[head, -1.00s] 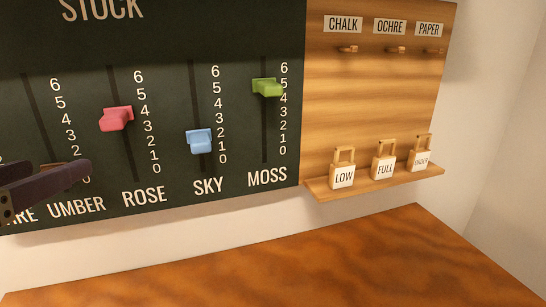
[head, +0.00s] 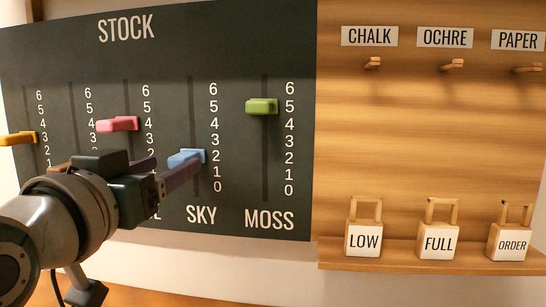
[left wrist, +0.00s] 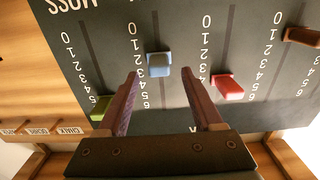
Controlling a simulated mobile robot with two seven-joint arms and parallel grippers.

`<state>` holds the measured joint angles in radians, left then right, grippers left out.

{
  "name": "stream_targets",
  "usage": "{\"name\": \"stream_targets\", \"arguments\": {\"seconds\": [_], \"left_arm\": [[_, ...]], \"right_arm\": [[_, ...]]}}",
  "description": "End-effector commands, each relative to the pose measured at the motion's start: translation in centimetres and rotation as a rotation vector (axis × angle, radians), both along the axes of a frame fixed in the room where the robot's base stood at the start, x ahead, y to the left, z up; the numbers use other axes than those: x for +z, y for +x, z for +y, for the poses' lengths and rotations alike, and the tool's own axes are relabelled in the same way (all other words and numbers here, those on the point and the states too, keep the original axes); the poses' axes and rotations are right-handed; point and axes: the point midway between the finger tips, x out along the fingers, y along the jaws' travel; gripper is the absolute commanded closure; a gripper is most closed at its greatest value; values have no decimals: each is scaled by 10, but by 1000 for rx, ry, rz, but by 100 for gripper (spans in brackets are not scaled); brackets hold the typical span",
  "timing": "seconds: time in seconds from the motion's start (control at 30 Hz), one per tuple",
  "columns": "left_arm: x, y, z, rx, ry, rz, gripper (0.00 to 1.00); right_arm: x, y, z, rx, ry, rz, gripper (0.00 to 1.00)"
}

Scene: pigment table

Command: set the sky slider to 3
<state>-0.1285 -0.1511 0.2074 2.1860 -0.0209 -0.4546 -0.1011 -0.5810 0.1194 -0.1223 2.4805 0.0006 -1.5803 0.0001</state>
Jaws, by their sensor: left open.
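The sky slider's blue knob (head: 186,158) sits on the dark stock board (head: 226,60) at about 2 on its scale. It also shows in the left wrist view (left wrist: 159,64), where the board appears upside down. My left gripper (head: 172,164) is in front of the board at the sky knob. In the left wrist view its open fingers (left wrist: 161,76) lie to either side of the knob, with the knob just beyond the tips. I cannot tell whether either finger touches it. My right gripper is not in view.
The rose knob (head: 118,124) is left of sky at about 4, and the green moss knob (head: 261,106) is right at about 5. A yellow knob (head: 18,139) is far left. My arm partly hides the umber slider. Tags such as LOW (head: 364,241) stand on a wooden ledge.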

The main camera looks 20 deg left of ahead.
Motion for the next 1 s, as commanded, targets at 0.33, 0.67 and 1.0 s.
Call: {"name": "stream_targets", "arguments": {"seconds": [0.33,0.67,1.0], "left_arm": [[0,40,10,0,0,1,32],[-1,42,10,0,0,2,36],[-1,42,10,0,0,2,74]], "right_arm": [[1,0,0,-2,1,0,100],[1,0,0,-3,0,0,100],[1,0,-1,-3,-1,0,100]]}}
